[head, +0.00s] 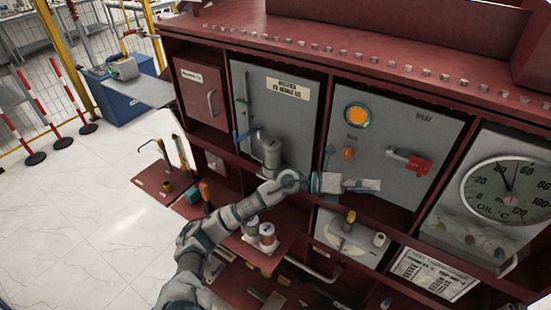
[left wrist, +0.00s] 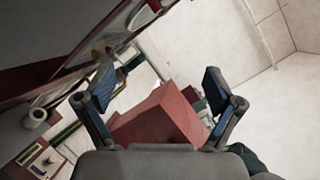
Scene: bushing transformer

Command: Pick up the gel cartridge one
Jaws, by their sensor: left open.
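Two small cylinders stand on a red shelf below my left forearm in the head view. One has a pale top and orange-brown body (head: 267,236); the other is pale grey (head: 251,227). They look like gel cartridges, but I cannot tell which is number one. My left gripper (head: 365,185) is right of and above them, in front of the red cabinet. In the left wrist view its fingers (left wrist: 160,92) are spread, with nothing held between them. A red block-like part (left wrist: 160,120) shows beyond the fingers. My right gripper is not in view.
The red cabinet has grey doors, a grey-green canister (head: 271,153), a red handle (head: 409,161) and an oil gauge (head: 510,192). A red side tray (head: 160,186) holds tools. Striped posts (head: 35,115) and a blue cabinet (head: 128,98) stand left. The pale floor is clear.

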